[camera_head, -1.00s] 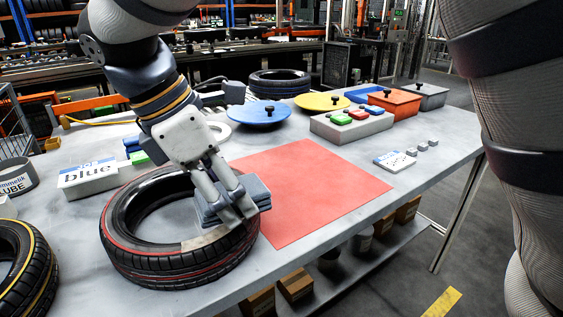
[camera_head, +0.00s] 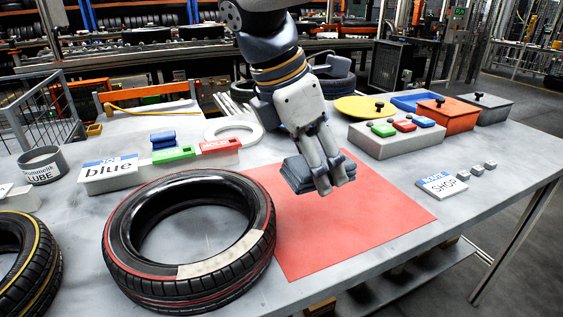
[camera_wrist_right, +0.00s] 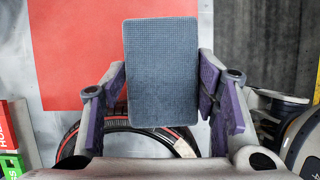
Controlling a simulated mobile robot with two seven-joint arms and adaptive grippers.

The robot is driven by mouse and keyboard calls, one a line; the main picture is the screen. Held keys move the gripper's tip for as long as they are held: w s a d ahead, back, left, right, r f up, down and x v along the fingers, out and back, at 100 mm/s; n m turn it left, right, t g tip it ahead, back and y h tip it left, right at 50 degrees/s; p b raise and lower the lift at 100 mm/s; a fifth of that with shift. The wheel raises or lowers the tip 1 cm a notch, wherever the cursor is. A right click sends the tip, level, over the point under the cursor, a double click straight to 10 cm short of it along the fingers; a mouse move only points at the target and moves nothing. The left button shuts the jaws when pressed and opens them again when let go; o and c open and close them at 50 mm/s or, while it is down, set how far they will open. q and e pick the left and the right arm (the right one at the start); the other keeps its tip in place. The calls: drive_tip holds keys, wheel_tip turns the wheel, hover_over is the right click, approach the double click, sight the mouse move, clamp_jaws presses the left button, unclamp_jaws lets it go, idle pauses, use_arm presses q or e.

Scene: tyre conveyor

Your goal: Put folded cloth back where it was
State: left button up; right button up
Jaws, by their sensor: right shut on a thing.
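The folded cloth (camera_head: 305,174) is a grey-blue, flat, layered bundle. My right gripper (camera_head: 325,186) is shut on it and holds it over the left-middle part of the red mat (camera_head: 370,215); the exact height cannot be told. In the right wrist view the cloth (camera_wrist_right: 161,73) lies between the two purple-padded fingers (camera_wrist_right: 162,105), with the red mat (camera_wrist_right: 75,50) behind it. The fingers hide part of the cloth in the head view. My left gripper is not in view.
A red-striped tyre (camera_head: 190,290) lies left of the mat, with another tyre (camera_head: 35,265) at the far left. The mat's front and right parts are clear.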

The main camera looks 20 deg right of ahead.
drive_tip(key=w+d+f, duration=0.3)
drive_tip(key=w+d, duration=0.1)
drive_tip(key=d, duration=0.1)
drive_tip(key=b, duration=0.1)
hover_over(338, 202)
drive_tip(key=a, duration=0.1)
wheel_tip(338, 202, down, 6)
drive_tip(key=shift+a+r, duration=0.15)
drive_tip(key=shift+r, duration=0.05)
drive_tip(key=shift+a+x, duration=0.2)
drive_tip(key=shift+x, duration=1)
drive_tip(key=shift+w+f, duration=0.1)
drive_tip(key=shift+f, duration=0.2)
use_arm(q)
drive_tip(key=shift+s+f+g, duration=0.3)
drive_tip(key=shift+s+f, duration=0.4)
use_arm(e)
drive_tip(key=shift+a, duration=0.1)
drive_tip(key=shift+f, duration=0.65)
drive_tip(key=o, duration=1.2)
drive_tip(key=shift+f, duration=0.1)
